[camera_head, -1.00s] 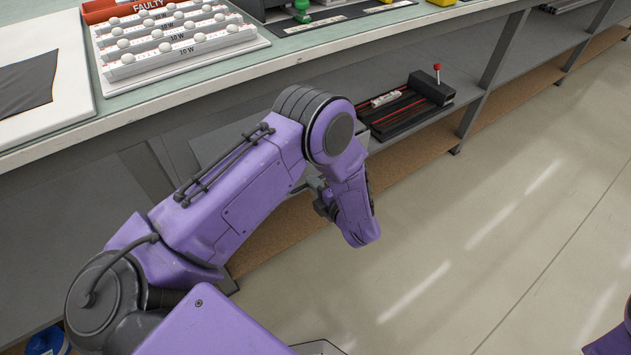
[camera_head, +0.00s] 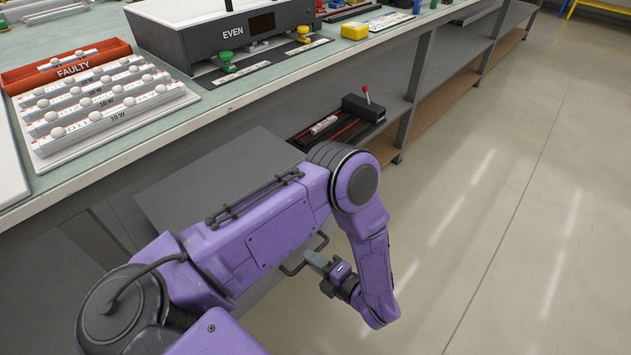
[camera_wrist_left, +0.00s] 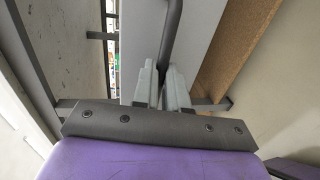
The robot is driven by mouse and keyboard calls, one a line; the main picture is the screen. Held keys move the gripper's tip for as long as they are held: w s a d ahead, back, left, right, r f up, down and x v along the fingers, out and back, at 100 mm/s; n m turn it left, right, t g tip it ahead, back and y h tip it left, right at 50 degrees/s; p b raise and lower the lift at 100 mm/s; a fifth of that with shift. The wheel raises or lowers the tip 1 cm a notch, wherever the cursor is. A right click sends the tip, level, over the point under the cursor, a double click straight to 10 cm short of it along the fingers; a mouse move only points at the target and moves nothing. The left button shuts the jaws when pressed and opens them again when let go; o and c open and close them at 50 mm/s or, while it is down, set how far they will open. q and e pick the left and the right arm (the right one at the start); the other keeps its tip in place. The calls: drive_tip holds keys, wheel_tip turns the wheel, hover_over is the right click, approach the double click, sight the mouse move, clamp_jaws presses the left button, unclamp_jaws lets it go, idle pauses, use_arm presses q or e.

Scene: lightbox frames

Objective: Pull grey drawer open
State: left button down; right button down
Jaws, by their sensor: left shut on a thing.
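The grey drawer (camera_head: 215,180) shows as a flat grey top beside the bench's front edge, partly hidden behind my left arm. Its dark bar handle (camera_head: 296,266) sticks out at the front, past my forearm. My left gripper (camera_head: 318,262) is shut on this handle, at the lower middle of the head view. In the left wrist view the handle (camera_wrist_left: 171,38) runs down between the fingers of the gripper (camera_wrist_left: 161,84), with a grey drawer panel (camera_wrist_left: 200,35) behind it. The drawer's inside is hidden. My right gripper is out of view.
The bench top (camera_head: 180,137) carries a white rack (camera_head: 105,112) of bulbs, a red FAULTY tray (camera_head: 65,68) and a black EVEN box (camera_head: 220,35). A black device with a red-knobbed lever (camera_head: 365,108) sits on the lower shelf. The floor (camera_head: 500,210) at right is clear.

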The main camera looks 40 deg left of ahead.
use_arm(q)
drive_tip(key=shift+d, duration=0.25)
drive_tip(key=c, duration=1.2)
unclamp_jaws()
drive_tip(key=shift+o, duration=0.2)
drive_tip(key=w+v, duration=0.1)
drive_tip(key=v, duration=0.9)
drive_tip(key=shift+s+d, duration=0.25)
drive_tip(key=shift+s, duration=0.15)
drive_tip(key=shift+r, duration=0.1)
